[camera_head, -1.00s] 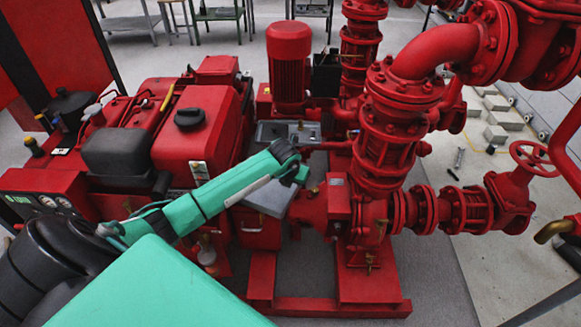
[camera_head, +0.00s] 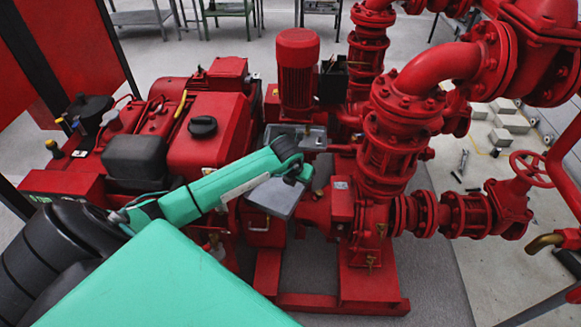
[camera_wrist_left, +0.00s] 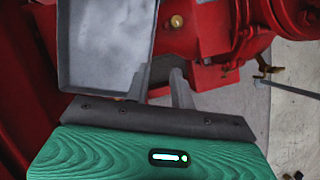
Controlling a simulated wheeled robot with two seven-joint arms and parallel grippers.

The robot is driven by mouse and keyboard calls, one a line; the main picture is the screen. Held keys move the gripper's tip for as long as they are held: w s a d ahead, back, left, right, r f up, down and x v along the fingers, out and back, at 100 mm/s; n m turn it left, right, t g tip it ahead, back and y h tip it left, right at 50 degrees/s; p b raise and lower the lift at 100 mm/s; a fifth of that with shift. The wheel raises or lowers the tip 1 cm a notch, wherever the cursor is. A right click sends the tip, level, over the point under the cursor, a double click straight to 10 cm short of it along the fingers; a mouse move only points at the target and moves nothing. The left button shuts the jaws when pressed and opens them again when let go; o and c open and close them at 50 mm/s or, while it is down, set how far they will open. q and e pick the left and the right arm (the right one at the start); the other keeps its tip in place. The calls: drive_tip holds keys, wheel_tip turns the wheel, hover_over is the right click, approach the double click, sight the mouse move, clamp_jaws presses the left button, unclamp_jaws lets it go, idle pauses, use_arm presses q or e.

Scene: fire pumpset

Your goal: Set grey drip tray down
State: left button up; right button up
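The grey drip tray (camera_head: 275,197) is a shallow rectangular pan beside the red pump, right of the engine. What it rests on is hard to see. It also shows in the left wrist view (camera_wrist_left: 105,45) at the upper left, with its inside facing the camera. My left gripper (camera_head: 300,179) is at the tray's upper right edge. In the left wrist view, its two grey fingers (camera_wrist_left: 160,69) stand apart, one over the tray's edge and one to its right. A gap shows between them. My right gripper is not in view.
The red engine (camera_head: 205,130) is left of the tray, and the red pump piping (camera_head: 395,130) rises to its right. A red box (camera_head: 341,198) stands close on the right. The red base frame (camera_head: 340,303) runs below. Open floor (camera_head: 430,290) is at the lower right.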

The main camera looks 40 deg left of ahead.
use_arm(q)
drive_tip(key=s+d+t+h, duration=0.15)
drive_tip(key=d+h, duration=0.45)
drive_tip(key=d, duration=0.7)
drive_tip(key=s+d+r+n+t+h, duration=0.1)
drive_tip(key=d+r+n+t+h, duration=0.4)
drive_tip(key=d+n+t, duration=0.25)
drive_tip(key=s+a+f+n+g+y, duration=0.1)
drive_tip(key=s+a+f+n+y, duration=0.45)
drive_tip(key=n, duration=0.45)
drive_tip(key=s+a+f+n+g+y, duration=0.1)
drive_tip(key=s+a+f+n+y, duration=0.5)
drive_tip(key=n, duration=0.5)
drive_tip(key=s+d+f+n+g, duration=0.2)
drive_tip(key=s+d+f+g, duration=0.1)
drive_tip(key=s, duration=0.6)
drive_tip(key=s+d+f+n+g+h, duration=0.1)
drive_tip(key=s+d+f+g, duration=0.3)
drive_tip(key=s+f+g, duration=0.2)
drive_tip(key=s+f, duration=0.2)
drive_tip(key=s, duration=0.1)
drive_tip(key=shift+s+f+n, duration=0.15)
drive_tip(key=shift+s+n, duration=0.15)
drive_tip(key=shift+n, duration=0.05)
